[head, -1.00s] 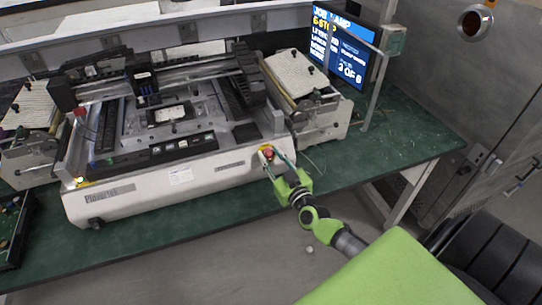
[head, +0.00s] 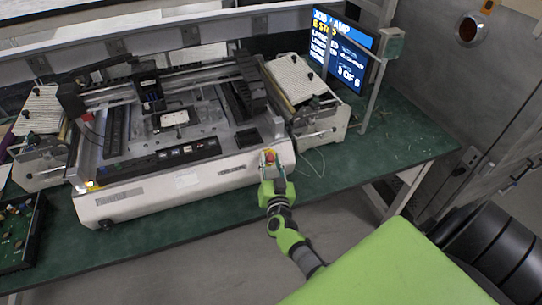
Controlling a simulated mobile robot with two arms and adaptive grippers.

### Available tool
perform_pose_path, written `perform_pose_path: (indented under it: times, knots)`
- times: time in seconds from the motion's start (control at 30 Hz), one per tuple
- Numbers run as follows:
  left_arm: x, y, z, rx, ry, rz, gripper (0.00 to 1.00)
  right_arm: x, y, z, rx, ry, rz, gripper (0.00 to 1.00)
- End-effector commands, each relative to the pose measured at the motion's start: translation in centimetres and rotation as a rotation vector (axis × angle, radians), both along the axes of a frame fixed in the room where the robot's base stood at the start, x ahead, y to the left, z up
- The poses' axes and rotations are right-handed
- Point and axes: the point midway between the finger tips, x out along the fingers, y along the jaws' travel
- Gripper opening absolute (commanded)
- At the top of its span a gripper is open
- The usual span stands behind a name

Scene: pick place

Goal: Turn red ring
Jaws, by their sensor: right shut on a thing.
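The red ring (head: 269,156) is a small red knob on a yellow patch at the front right corner of the white machine (head: 200,184). My right gripper (head: 268,165) reaches up to it from below, its fingers around the red knob and shut on it. The fingers hide part of the knob, so its turn angle cannot be told. My left gripper is not in view.
The machine stands on a green table (head: 330,170). A monitor (head: 341,52) on the right shows "E-STOP" text. A metal post (head: 378,75) stands beside it. A tray of circuit parts (head: 18,232) lies at the left edge.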

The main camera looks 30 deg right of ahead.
Motion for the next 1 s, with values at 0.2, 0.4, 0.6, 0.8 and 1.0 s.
perform_pose_path:
  times: [0.2, 0.4, 0.6, 0.8, 1.0]
  knots:
    - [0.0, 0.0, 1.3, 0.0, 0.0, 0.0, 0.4, 0.1, 0.2, 0.2, 0.099, -0.023, -0.082, 0.07]
    - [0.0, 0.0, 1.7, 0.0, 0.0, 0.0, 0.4, 0.1, 0.2, 0.1, 0.144, -0.034, -0.123, 0.07]
    - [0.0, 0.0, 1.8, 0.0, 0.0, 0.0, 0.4, 0.1, 0.2, 0.0, 0.162, -0.038, -0.138, 0.07]
    - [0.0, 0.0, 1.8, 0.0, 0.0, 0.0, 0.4, 0.1, 0.1, 0.0, 0.162, -0.039, -0.139, 0.07]
    - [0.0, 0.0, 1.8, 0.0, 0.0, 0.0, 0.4, 0.1, 0.1, 0.0, 0.162, -0.039, -0.138, 0.44]
